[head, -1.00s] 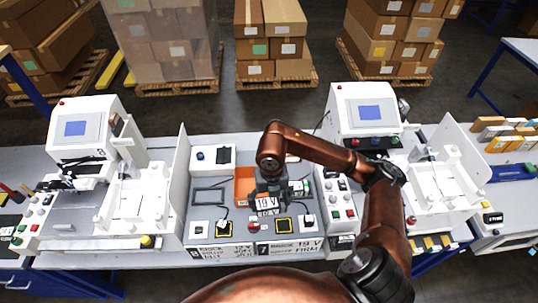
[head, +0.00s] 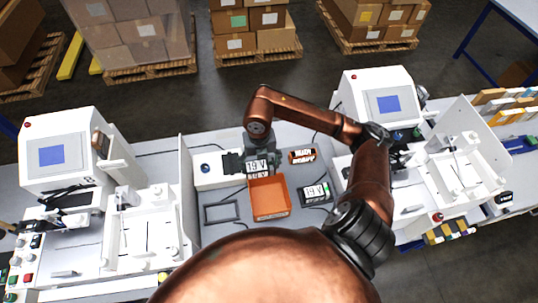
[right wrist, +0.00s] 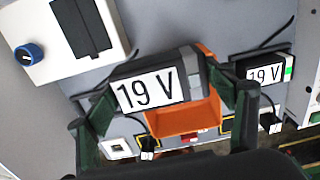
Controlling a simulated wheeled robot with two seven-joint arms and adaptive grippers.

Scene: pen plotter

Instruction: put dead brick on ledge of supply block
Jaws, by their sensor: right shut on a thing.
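My right gripper (head: 256,160) is shut on a dark power brick (head: 258,168) with white "19 V" labels. In the right wrist view the held brick (right wrist: 152,92) sits between the two fingers, label facing the camera, slightly tilted. The white supply block (head: 212,181) is just left of the gripper, with a blue knob and a black panel (head: 233,163); the wrist view shows the block (right wrist: 50,58) at upper left. The held brick is near the block's right side; I cannot tell whether they touch. My left gripper is out of view.
An orange tray (head: 270,212) stands directly in front of the held brick. Another "19 V" brick (head: 316,192) with a cable lies to the right; a green mark shows on it (right wrist: 265,72). A reddish labelled item (head: 302,157) lies behind. White machines flank the bench; an upright panel (head: 187,185) stands left.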

